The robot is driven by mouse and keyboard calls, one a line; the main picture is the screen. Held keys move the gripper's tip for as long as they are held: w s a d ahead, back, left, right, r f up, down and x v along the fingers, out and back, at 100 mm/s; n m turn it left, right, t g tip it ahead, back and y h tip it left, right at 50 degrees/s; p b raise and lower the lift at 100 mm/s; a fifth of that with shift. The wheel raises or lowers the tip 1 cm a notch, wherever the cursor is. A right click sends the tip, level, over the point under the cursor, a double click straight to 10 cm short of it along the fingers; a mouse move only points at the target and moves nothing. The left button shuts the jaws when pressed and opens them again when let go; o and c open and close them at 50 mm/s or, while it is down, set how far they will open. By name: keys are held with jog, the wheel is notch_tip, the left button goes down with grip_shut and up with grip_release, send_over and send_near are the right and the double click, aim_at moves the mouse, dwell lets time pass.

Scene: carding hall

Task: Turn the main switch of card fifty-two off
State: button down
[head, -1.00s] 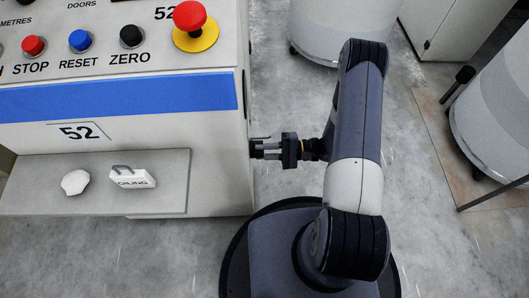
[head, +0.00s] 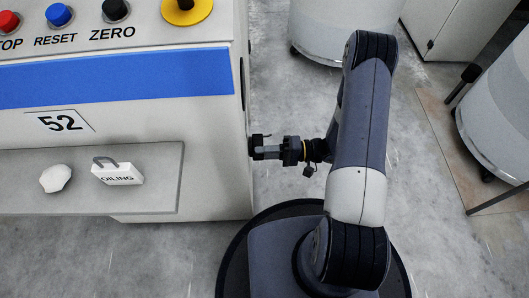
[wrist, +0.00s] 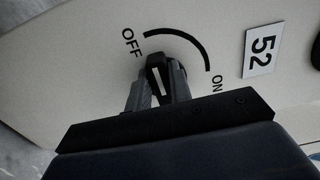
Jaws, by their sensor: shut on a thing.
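The main switch (wrist: 156,82), a black handle with a white line, is on the pale side panel of card 52 in the wrist view. Its tip points up and slightly left, toward the OFF end of the printed arc; ON is at the other end, to the right. My gripper (wrist: 160,76) is shut on the handle, one grey finger on each side. In the head view my gripper (head: 262,148) reaches left to the machine's side wall, where the switch is hidden. A plate marked 52 (wrist: 262,51) is beside the arc.
The card's front (head: 120,90) has stop, reset and zero buttons and a yellow-based knob (head: 186,8). Its shelf (head: 100,200) holds a white lump (head: 55,178) and an OILING padlock-shaped block (head: 118,174). Pale drums (head: 340,30) stand behind; open floor lies between.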

dwell(0.3)
jog(key=c, duration=1.3)
grip_release()
jog(key=d, duration=0.3)
jog(key=d+p, duration=0.1)
jog(key=d, duration=0.3)
jog(key=d+p, duration=0.1)
jog(key=d, duration=0.2)
jog(key=shift+s+d, duration=0.25)
jog(key=shift+d, duration=0.15)
jog(key=shift+a, duration=0.15)
jog(key=a, duration=0.3)
jog(key=a+b, duration=0.1)
jog(key=a, duration=0.6)
jog(key=shift+w+a+b, duration=0.25)
jog(key=shift+b, duration=0.1)
